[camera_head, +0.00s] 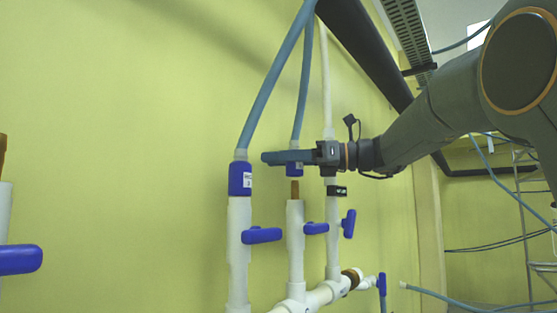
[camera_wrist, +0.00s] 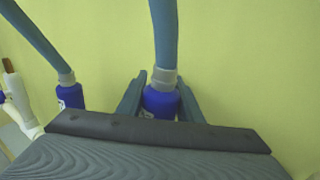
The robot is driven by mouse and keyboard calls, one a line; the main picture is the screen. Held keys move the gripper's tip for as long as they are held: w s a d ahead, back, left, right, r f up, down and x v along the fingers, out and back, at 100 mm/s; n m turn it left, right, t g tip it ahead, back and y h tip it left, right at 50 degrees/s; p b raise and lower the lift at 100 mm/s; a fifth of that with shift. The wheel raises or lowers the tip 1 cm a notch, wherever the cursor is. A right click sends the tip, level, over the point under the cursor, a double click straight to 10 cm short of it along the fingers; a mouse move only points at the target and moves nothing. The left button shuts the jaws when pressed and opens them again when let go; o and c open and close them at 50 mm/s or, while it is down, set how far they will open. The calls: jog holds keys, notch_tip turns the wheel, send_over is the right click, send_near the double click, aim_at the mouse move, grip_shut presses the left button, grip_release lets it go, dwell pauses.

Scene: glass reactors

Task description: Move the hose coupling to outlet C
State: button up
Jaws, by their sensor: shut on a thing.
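My gripper (camera_head: 275,158) is shut on a blue hose coupling (camera_head: 294,170) with a pale collar and a blue-grey hose running up from it. In the wrist view the coupling (camera_wrist: 160,103) sits upright between the two fingers. In the head view it is held just above a white outlet pipe with a bare brown tip (camera_head: 295,189), with a small gap between them. A second blue coupling (camera_head: 240,179) with a label is seated on the white pipe to the left; it also shows in the wrist view (camera_wrist: 70,97). I cannot read which outlet is C.
Blue valve handles (camera_head: 262,235) stick out from the pipes. A white pipe with a black label (camera_head: 337,191) stands to the right, behind my gripper. Another brown-tipped pipe (camera_head: 3,155) is at the far left edge. Yellow wall (camera_head: 120,150) is bare between.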

jog(key=shift+f+b, duration=0.7)
jog(key=shift+f, duration=1.95)
dwell(1.2)
jog(key=o, duration=1.2)
jog(key=shift+s, duration=0.1)
jog(key=shift+d, duration=0.1)
jog(key=b+v, duration=0.2)
jog(key=v, duration=0.5)
jog(key=shift+s+d, duration=0.1)
jog(key=shift+d, duration=0.25)
jog(key=shift+r, duration=0.1)
